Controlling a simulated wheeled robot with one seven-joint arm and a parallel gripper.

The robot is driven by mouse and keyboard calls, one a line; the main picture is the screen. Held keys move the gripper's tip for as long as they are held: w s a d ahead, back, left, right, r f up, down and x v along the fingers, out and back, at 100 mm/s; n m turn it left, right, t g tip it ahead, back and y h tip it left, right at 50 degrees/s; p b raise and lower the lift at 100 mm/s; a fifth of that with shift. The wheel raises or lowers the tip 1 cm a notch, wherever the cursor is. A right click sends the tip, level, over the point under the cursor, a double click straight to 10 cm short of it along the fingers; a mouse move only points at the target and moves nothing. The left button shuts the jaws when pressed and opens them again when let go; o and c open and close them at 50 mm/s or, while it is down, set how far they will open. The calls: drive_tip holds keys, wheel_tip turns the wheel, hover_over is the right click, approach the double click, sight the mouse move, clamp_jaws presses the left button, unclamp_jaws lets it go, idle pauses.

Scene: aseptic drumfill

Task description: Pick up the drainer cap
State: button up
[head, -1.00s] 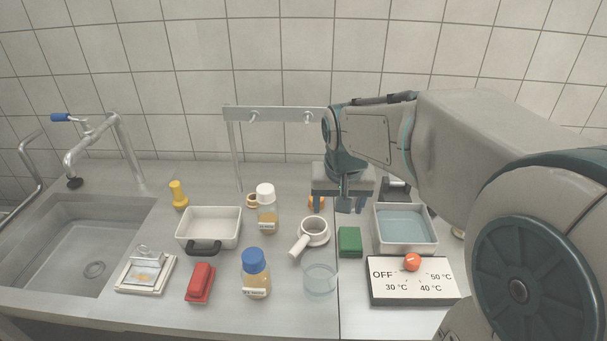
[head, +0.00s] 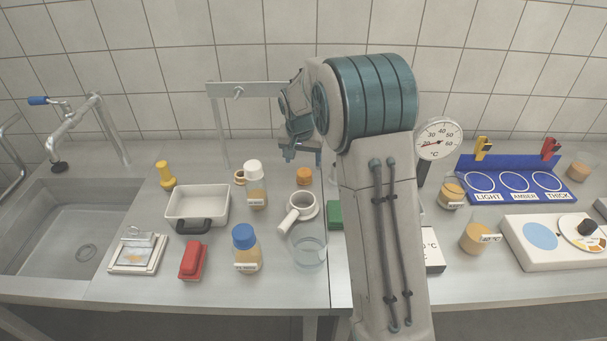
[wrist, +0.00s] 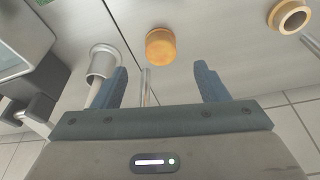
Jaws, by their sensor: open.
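An orange cap (head: 304,176) stands on the steel counter below the wall rail in the head view. It also shows in the wrist view (wrist: 160,46), ahead of and roughly between my fingertips, not touched. A tan ring-like piece (head: 240,177) lies further left, partly behind the white-capped bottle; a similar tan ring (wrist: 290,17) is at the upper right of the wrist view. I cannot tell for certain which is the drainer cap. My gripper (head: 302,157) is above and behind the orange cap, near the wall. In the wrist view my gripper (wrist: 160,68) is open and empty.
A white-capped bottle (head: 255,190) and a white handled cup (head: 301,205) stand near the orange cap. A metal cup-like piece (wrist: 103,60) is near one finger. My arm hides part of the counter.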

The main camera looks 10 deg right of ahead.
sight(304, 172)
drive_tip(key=shift+w+p+x, duration=0.1)
drive_tip(key=shift+p+x, duration=0.3)
drive_tip(key=shift+x, duration=1.5)
drive_tip(key=shift+w+p+x, duration=0.15)
drive_tip(key=shift+p+x, duration=0.25)
drive_tip(key=shift+x, duration=1.5)
drive_tip(key=c, duration=1.1)
